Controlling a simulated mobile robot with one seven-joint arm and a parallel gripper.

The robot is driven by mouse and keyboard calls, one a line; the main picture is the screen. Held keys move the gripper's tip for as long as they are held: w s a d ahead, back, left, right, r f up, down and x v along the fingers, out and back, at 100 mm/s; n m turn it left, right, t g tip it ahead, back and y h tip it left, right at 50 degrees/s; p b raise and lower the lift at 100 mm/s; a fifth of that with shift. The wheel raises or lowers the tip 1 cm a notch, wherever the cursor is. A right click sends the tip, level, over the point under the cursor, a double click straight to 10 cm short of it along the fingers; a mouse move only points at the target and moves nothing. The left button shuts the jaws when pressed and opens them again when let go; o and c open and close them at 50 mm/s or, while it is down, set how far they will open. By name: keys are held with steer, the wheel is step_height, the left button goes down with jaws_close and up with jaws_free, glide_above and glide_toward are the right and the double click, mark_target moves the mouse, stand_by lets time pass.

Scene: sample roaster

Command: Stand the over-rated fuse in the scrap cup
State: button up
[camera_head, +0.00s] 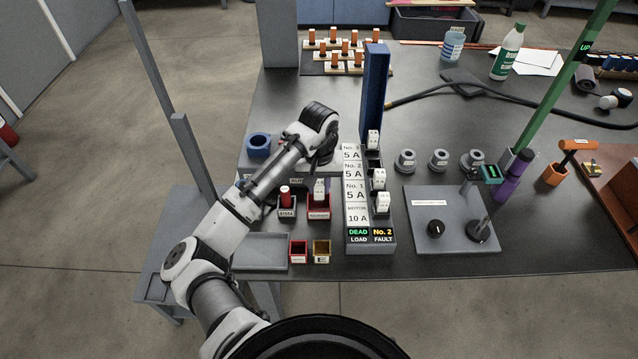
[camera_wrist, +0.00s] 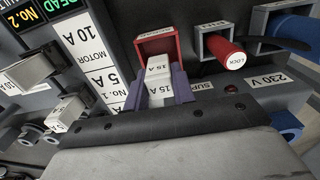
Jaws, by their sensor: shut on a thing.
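My gripper (camera_wrist: 158,92) is shut on a white fuse (camera_wrist: 157,68) marked 15 A, with a purple finger on each side. In the head view my arm reaches over the bench and the fuse (camera_head: 319,186) shows below the hand. The fuse is at the mouth of a red cup (camera_wrist: 158,43), which shows in the head view with a label on its front (camera_head: 319,213). I cannot tell how deep the fuse sits or whether it touches the cup floor. My fingertips are mostly hidden in the head view.
A grey holder (camera_head: 287,209) with a red LOCK cylinder stands beside the red cup. The fuse panel (camera_head: 356,212) is to its right; its displays read DEAD and No. 2.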

mark_target(319, 195)
steer(key=shift+f+b, duration=0.95)
steer(key=shift+f, duration=1.25)
steer(key=o, duration=1.1)
steer(key=shift+c, duration=0.2)
steer(key=shift+w+r, duration=0.15)
steer(key=shift+r, duration=0.45)
step_height(319, 195, up, 13)
steer(key=shift+f, duration=0.15)
